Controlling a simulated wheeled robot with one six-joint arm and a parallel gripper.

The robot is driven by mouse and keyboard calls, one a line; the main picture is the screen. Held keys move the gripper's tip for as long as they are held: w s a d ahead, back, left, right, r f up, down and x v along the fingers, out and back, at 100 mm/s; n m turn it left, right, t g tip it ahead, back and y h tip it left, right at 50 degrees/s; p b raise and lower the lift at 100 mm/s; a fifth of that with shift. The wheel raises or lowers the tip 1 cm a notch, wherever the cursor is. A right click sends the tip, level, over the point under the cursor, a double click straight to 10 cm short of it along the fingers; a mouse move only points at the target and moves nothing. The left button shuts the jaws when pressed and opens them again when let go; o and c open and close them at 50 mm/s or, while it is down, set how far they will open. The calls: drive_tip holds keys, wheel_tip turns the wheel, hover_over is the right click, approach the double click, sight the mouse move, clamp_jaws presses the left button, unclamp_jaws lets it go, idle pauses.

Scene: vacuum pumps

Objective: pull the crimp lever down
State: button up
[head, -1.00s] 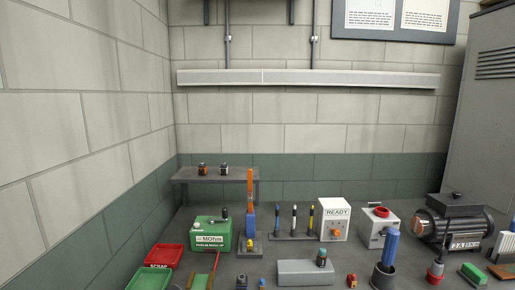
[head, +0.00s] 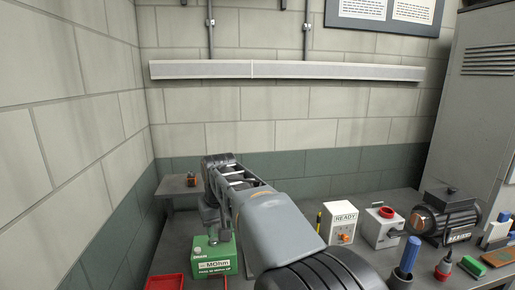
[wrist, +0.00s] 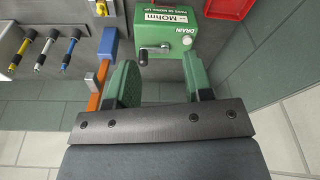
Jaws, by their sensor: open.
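The crimp tool shows in the wrist view as a blue post (wrist: 109,45) with an orange lever (wrist: 95,86) reaching toward the bottom of the picture. In the head view my arm hides it. My gripper (wrist: 161,85) is open, with two green-padded fingers and nothing between them. The orange lever is outside the jaws, just left of the left finger; I cannot tell whether they touch. The gap between the fingers faces the green MOhm box (wrist: 165,38), which has a small crank on its left.
Several screwdriver-like tools (wrist: 48,48) stand left of the crimp tool. In the head view the white READY box (head: 340,222), a white box with a red ring (head: 382,228) and a motor pump (head: 450,215) stand to the right.

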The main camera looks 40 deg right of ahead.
drive_tip(key=w+d+r+m+p, duration=0.1)
drive_tip(key=w+d+r+p, duration=0.1)
drive_tip(key=d, duration=0.4)
drive_tip(key=w+d+r+m+g+p, duration=0.1)
drive_tip(key=w+d+r+p, duration=0.2)
drive_tip(key=w+d+r, duration=0.1)
drive_tip(key=w+d+r+m+g+p, duration=0.1)
drive_tip(key=w+d+r+p, duration=0.1)
drive_tip(key=d+r, duration=0.3)
drive_tip(key=shift+w+d+p, duration=0.15)
drive_tip(key=shift+w+d, duration=0.05)
drive_tip(key=shift+d, duration=0.45)
drive_tip(key=shift+w+d+p, duration=0.1)
drive_tip(key=shift+w+d, duration=0.15)
drive_tip(key=shift+d, duration=0.35)
drive_tip(key=shift+w+d+p, duration=0.15)
drive_tip(key=shift+w+d, duration=0.05)
drive_tip(key=shift+d, duration=0.45)
drive_tip(key=shift+f, duration=0.1)
drive_tip(key=shift+f, duration=4.45)
drive_tip(key=shift+c, duration=0.4)
clamp_jaws()
